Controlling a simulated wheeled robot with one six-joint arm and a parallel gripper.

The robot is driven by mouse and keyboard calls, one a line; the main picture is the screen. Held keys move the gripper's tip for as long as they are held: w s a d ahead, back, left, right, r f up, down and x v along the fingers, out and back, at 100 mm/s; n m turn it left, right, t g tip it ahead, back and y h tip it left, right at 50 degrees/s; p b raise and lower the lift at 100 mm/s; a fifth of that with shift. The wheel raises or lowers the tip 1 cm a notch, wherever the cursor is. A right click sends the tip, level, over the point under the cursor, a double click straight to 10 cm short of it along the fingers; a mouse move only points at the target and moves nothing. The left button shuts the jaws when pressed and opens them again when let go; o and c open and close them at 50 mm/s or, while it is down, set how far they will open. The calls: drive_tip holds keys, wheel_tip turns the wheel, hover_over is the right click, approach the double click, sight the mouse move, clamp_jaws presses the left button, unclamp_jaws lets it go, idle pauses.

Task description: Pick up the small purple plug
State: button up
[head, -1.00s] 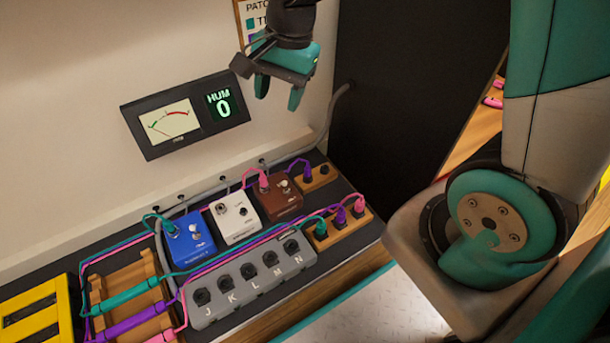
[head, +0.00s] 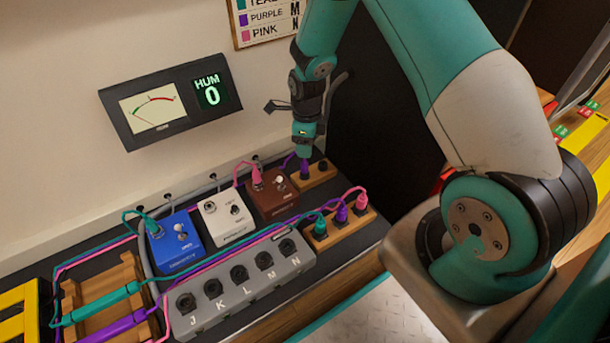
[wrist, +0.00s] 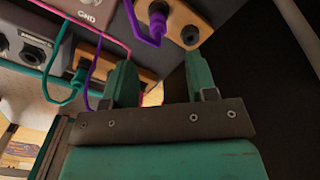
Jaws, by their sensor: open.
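A small purple plug (head: 304,165) with a purple cable stands in the rear wooden block (head: 320,177). It also shows in the wrist view (wrist: 157,21), beside a black socket. Another small purple plug (head: 341,213) sits in the front wooden block (head: 345,232), between a teal and a pink plug. My gripper (head: 303,145) is just above the rear block's plug. In the wrist view my gripper (wrist: 163,72) has its two teal fingers apart, with nothing between them, and the plug lies beyond the fingertips. The head view partly hides the plug's top.
Blue (head: 173,242), white (head: 227,215) and brown (head: 274,193) pedals stand left of the rear block. A grey socket box (head: 240,285) is in front of them. Cables cross between. A meter (head: 168,100) is on the wall.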

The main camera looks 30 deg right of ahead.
sight(305, 161)
drive_tip(key=f+b, duration=0.1)
drive_tip(key=f, duration=0.1)
drive_tip(key=f+b, duration=0.2)
drive_tip(key=f, duration=0.1)
drive_tip(key=f+b, duration=0.2)
drive_tip(key=shift+w+a+f, duration=0.15)
drive_tip(key=shift+a+f, duration=0.1)
drive_tip(key=shift+f, duration=0.15)
drive_tip(key=shift+r, duration=0.15)
clamp_jaws()
drive_tip(key=shift+r, duration=0.1)
